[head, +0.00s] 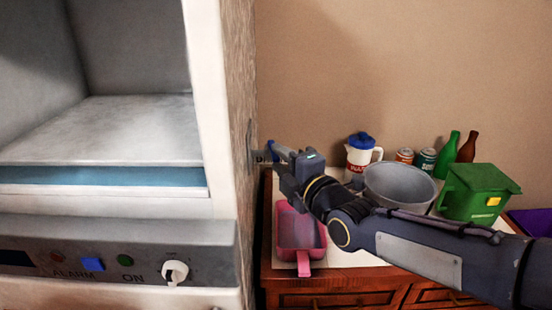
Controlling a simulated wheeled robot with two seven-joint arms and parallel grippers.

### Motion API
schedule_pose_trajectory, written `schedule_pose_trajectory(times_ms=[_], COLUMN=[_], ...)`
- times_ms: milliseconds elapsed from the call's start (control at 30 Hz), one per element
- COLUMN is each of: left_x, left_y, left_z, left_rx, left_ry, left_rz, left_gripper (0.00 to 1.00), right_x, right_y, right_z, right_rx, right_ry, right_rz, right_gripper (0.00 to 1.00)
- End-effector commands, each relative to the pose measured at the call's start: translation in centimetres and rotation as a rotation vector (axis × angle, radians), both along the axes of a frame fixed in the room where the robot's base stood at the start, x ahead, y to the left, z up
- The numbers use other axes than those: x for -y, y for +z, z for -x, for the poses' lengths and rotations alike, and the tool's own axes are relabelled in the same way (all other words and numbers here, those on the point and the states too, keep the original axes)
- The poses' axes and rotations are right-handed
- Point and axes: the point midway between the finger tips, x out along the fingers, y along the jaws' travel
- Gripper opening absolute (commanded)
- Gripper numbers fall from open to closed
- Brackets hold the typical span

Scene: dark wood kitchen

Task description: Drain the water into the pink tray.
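The pink tray (289,232) stands on the dark wood cabinet's pale top, close to the right side of the white appliance (213,90). Its handle points toward me. A small drain fitting (250,143) shows on the appliance's brown side wall. My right gripper (272,153) is at this fitting, above the back of the tray, pointing left. Its fingertips are small and overlap the fitting, so I cannot tell whether they grip it. No water is visible. My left gripper is not in view.
On the cabinet behind my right arm stand a white jug with a blue lid (361,156), cans (425,161), a grey bowl (400,187), green and brown bottles (467,147) and a green box (477,193). The appliance's compartment is open and empty where visible; its front has knobs (175,272).

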Motion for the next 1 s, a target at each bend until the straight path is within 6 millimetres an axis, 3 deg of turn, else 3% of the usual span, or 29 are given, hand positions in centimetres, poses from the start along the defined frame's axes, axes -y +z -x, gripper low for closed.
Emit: schedule_pose_trajectory(times_ms=[133,333,1000], left_x=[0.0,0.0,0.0], left_y=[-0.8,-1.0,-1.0], left_z=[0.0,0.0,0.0], left_rx=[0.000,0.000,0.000], left_ry=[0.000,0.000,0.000], left_rz=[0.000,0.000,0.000], left_gripper=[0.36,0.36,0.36], right_x=[1.5,2.8,2.9], right_y=[-0.2,-0.1,-0.1], right_z=[2.3,4.1,4.3], right_rx=[0.000,0.000,-0.001], right_ry=[0.000,-0.001,0.000], right_rz=[-0.001,0.000,0.002], right_gripper=[0.31,0.31,0.31])
